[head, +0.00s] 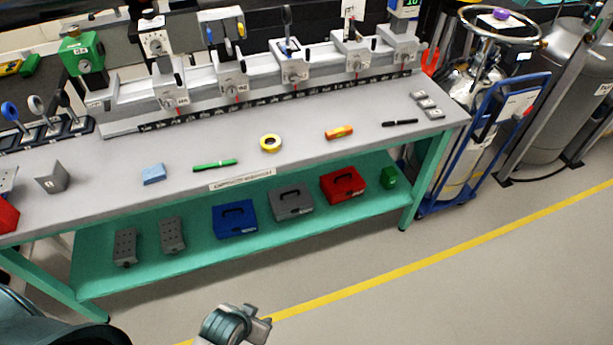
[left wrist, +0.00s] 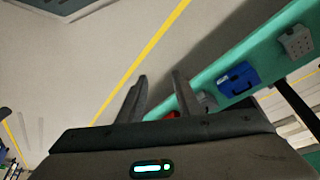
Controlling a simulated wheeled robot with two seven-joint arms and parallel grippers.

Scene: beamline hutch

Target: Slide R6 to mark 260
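A long pale rail (head: 130,92) runs along the back of the bench, with a dark scale strip (head: 265,100) along its front. Several grey carriers with labels and red pointers sit on it, including a left one (head: 168,96), a middle one (head: 293,68) and a far right one (head: 400,45). Their labels and the scale numbers are too small to read, so I cannot tell which is R6 or where mark 260 lies. My left gripper (head: 262,327) is low in front of the bench, away from the rail. In the left wrist view its fingers (left wrist: 158,86) are apart and empty.
The grey benchtop holds a blue block (head: 153,174), green marker (head: 215,165), yellow tape roll (head: 270,143), orange tool (head: 339,132) and black pen (head: 400,122). Cases stand on the green lower shelf (head: 275,225). A blue cart (head: 480,150) stands right. The floor in front is clear.

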